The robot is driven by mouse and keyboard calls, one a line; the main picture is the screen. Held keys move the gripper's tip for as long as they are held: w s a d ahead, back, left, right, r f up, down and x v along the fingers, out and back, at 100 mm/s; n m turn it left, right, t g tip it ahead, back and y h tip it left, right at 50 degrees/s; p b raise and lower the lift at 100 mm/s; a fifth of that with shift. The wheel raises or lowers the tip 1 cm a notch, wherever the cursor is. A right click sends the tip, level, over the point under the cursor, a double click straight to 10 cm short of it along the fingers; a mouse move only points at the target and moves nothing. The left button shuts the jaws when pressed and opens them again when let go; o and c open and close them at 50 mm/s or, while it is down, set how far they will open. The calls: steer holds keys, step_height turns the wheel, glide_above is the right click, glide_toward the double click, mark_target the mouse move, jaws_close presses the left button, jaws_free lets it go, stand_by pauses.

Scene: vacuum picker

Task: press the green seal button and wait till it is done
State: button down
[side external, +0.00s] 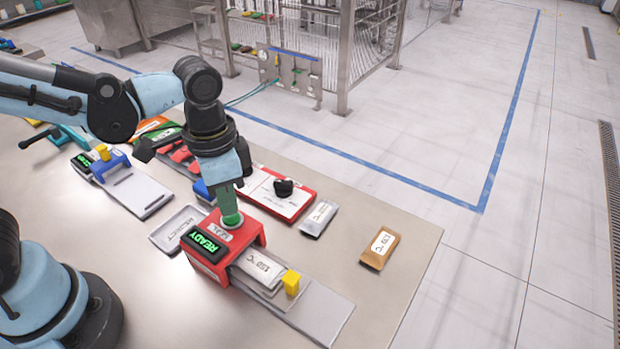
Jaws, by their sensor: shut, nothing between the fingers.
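The red sealing machine (262,232) stands on the table at lower centre. Its top carries a label reading SEAL and the green seal button (232,220). Its black display (206,244) reads READY in green. My gripper (229,207) is shut and points down right over the green button. Its tip is at or just above the button; I cannot tell whether they touch. A pouch (259,268) lies on the machine's grey tray (325,308), partly under the red housing, beside a yellow block (291,283).
A grey tray (170,236) lies left of the machine. A red-framed panel with a black knob (284,187) stands behind it. A silver pouch (318,218) and a brown pouch (380,247) lie to the right. A blue device (110,163) stands at left.

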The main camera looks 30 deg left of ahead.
mark_target(231, 217)
steer(key=shift+f, duration=0.75)
stand_by(0.3)
steer(key=shift+r, duration=3)
steer(key=w+a+n+t, duration=0.1)
steer(key=a+n+t, duration=0.5)
steer(key=a, duration=0.3)
steer(key=shift+w+a+r+t, duration=0.3)
steer(key=shift+r+t, duration=0.05)
steer(key=shift+t, duration=0.25)
